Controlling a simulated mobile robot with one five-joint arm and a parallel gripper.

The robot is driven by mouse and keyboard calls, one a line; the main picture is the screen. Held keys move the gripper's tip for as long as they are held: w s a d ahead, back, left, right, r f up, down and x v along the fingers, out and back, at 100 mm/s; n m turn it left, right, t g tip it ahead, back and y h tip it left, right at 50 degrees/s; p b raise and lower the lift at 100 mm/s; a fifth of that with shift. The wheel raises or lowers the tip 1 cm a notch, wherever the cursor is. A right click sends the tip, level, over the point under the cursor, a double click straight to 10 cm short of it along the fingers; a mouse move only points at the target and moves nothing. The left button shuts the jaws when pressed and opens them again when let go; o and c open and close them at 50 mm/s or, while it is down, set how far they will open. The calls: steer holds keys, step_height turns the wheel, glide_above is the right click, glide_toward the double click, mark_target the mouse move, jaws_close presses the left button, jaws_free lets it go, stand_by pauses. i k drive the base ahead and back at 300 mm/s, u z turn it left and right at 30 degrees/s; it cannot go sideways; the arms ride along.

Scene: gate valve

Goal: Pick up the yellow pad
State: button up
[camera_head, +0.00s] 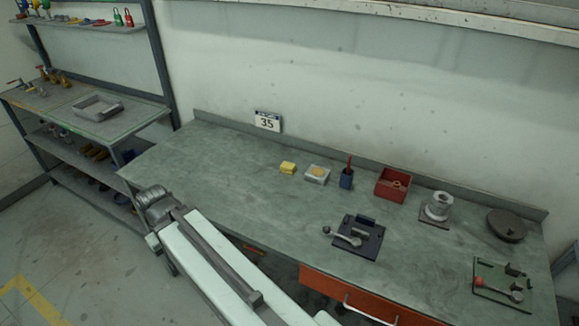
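The yellow pad (288,168) is a small yellow block lying on the grey-green workbench (220,170), toward its back edge and just left of a light grey tray (309,178). A yellowish-tan item (319,171) sits in that tray. My pale arm reaches up from the bottom of the head view to a grey joint over the bench's front left corner. No gripper fingers show, so my gripper is not in view. The pad is apart from the visible part of my arm, and nothing covers it.
Right of the tray stand a blue cup (346,180) with a red-handled tool, a red bin (391,184), a grey flanged part (438,207) and a dark disc (506,226). A dark fixture (354,238) sits nearer the front. The bench's left part is clear. Shelving stands left.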

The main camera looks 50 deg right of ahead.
mark_target(286, 168)
steer(key=u, duration=0.05)
steer(key=i, duration=0.9)
steer(key=z, duration=0.1)
